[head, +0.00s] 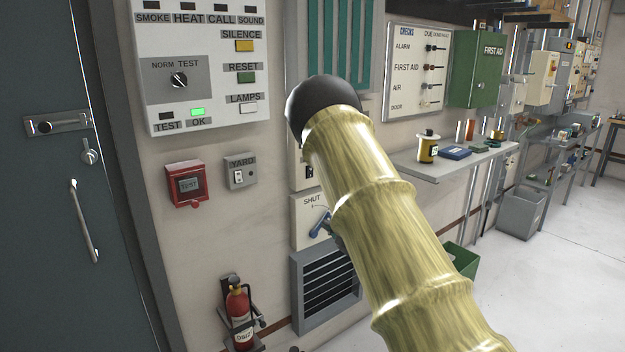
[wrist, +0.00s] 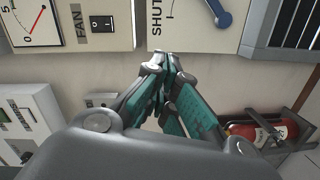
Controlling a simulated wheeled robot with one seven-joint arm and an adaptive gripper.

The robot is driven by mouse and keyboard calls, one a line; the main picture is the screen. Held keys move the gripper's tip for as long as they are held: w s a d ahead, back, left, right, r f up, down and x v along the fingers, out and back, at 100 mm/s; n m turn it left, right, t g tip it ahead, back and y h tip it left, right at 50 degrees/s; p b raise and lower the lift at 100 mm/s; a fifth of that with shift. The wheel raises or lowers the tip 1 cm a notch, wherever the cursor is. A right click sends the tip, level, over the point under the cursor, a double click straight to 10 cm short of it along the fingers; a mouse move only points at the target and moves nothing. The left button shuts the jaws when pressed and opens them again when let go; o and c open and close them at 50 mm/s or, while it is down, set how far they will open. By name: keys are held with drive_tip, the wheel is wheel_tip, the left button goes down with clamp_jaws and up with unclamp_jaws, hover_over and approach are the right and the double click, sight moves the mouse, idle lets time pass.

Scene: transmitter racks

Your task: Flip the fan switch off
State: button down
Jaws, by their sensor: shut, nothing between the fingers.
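The fan switch (wrist: 102,23) is a small black rocker on a pale panel, beside the label FAN, at the top of the wrist view. In the head view the fan switch (head: 309,172) shows at the edge of my arm, which hides much of its panel. My gripper (wrist: 162,60) is shut and empty in the wrist view. Its fingertips are to the right of and below the switch in that picture, apart from it. I cannot tell the rocker's position. In the head view my arm hides most of the gripper.
A SHUT panel with a blue lever (head: 320,225) lies below the fan panel, above a louvred vent (head: 327,288). A YARD switch (head: 239,172) and red TEST box (head: 187,184) are to the left. A fire extinguisher (head: 239,312) hangs low. A shelf (head: 450,168) juts out at right.

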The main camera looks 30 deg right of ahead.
drive_tip(key=w+d+r+n+t+y, duration=0.1)
drive_tip(key=d+r+n+t+y, duration=0.1)
drive_tip(key=r, duration=0.8)
drive_tip(key=shift+w+d+r+n, duration=0.2)
drive_tip(key=shift+w+d+n, duration=0.15)
drive_tip(key=shift+d+n, duration=0.6)
drive_tip(key=shift+a, duration=0.15)
drive_tip(key=w+a+r+p, duration=0.1)
drive_tip(key=w+p, duration=0.1)
drive_tip(key=w, duration=1.2)
drive_tip(key=shift+r+p, duration=0.3)
drive_tip(key=shift+p, duration=0.05)
